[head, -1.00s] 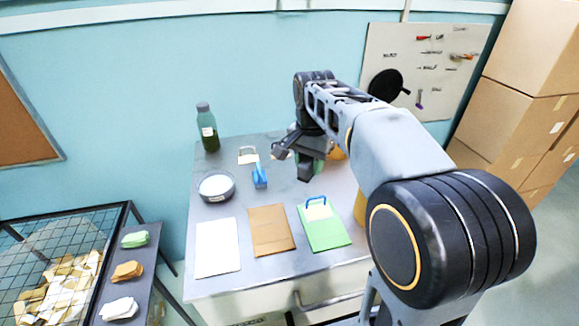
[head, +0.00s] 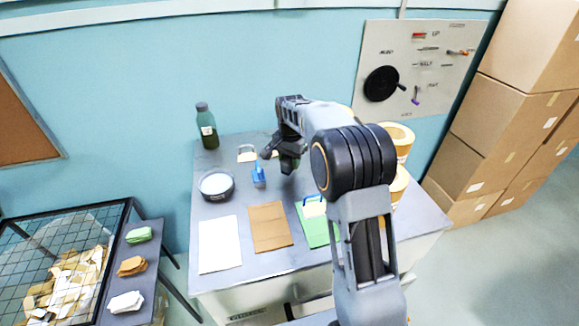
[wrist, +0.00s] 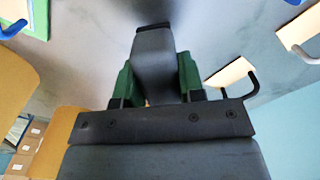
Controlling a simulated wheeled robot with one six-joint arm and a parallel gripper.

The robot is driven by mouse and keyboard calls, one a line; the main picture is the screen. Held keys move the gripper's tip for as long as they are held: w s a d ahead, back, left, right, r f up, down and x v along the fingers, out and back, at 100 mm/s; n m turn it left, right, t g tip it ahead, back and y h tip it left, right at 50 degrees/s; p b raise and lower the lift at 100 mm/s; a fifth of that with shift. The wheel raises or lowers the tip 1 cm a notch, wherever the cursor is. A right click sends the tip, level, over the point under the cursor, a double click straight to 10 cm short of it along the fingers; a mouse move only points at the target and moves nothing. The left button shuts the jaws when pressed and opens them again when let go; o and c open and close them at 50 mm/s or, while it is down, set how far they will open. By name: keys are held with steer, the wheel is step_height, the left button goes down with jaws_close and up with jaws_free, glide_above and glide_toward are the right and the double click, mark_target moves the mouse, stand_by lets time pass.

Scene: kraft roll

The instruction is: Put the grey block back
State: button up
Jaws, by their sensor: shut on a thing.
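My gripper (head: 288,157) is over the back middle of the metal table (head: 272,277). In the wrist view, its two green fingers (wrist: 155,88) are shut on the sides of a grey block (wrist: 154,58) with a dark end. The block's lower part is hidden by the gripper body. In the head view, the block is mostly hidden by the gripper, and I cannot tell whether it touches the table.
A blue-handled tool (head: 258,175) and round dish (head: 216,185) stand left of the gripper. White (head: 220,244), brown (head: 270,227) and green (head: 316,232) sheets lie in front. Tan rolls (head: 398,141) stand right. A green bottle (head: 207,128) stands at the back left.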

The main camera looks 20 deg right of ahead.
steer(key=shift+f, duration=1.55)
steer(key=shift+f, duration=0.15)
steer(key=o, duration=1)
step_height(320, 180, up, 12)
steer(key=n+t, duration=0.1)
steer(key=n, duration=0.1)
glide_toward(290, 167)
steer(key=s+r, duration=0.1)
steer(key=s+f+n+t, duration=0.1)
steer(key=s+n, duration=0.1)
steer(key=s, duration=0.5)
steer(key=s+f+n+t, duration=0.1)
steer(key=s+f+n, duration=0.1)
steer(key=s, duration=0.5)
steer(key=s+f+n+t, duration=0.1)
steer(key=s+f+n, duration=0.1)
steer(key=s, duration=0.5)
steer(key=shift+s+d+f+n, duration=0.2)
steer(key=shift+d+n, duration=0.2)
steer(key=shift+n, duration=0.1)
